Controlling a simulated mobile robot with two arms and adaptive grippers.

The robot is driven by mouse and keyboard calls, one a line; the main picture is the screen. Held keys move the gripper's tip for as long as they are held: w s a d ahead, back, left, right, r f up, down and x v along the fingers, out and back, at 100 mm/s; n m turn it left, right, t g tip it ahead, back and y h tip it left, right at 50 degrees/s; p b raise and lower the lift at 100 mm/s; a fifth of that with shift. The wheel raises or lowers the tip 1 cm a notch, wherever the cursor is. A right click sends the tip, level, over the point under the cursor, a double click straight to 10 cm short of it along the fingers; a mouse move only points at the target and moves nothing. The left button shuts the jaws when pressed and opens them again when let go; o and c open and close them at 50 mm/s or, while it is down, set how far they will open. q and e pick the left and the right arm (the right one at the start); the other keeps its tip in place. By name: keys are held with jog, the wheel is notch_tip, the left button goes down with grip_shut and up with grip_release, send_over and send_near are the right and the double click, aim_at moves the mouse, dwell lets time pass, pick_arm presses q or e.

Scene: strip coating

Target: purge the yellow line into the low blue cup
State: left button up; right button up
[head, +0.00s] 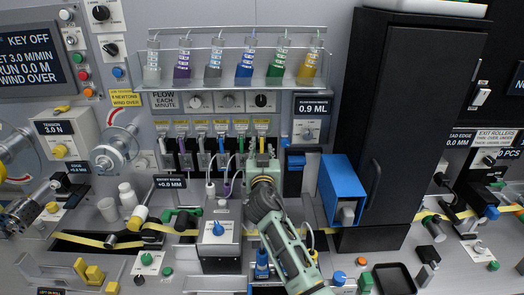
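The yellow bottle (309,65) stands tilted at the right end of the bottle shelf. Below it, the yellow line (262,143) hangs at the right end of the row of coloured lines. My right gripper (262,164) is at the lower end of this line, seen from behind. Its fingers are mostly hidden, so I cannot tell whether they hold anything. A small blue container (294,161) is on the wall just right of my gripper; I cannot tell whether it is the low blue cup.
A large blue box (341,188) stands right of my arm, beside a tall black cabinet (405,120). Yellow strip (95,240) runs along the bench. White cups (128,196) stand at left.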

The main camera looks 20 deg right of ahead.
jog(key=shift+c, duration=0.5)
grip_shut()
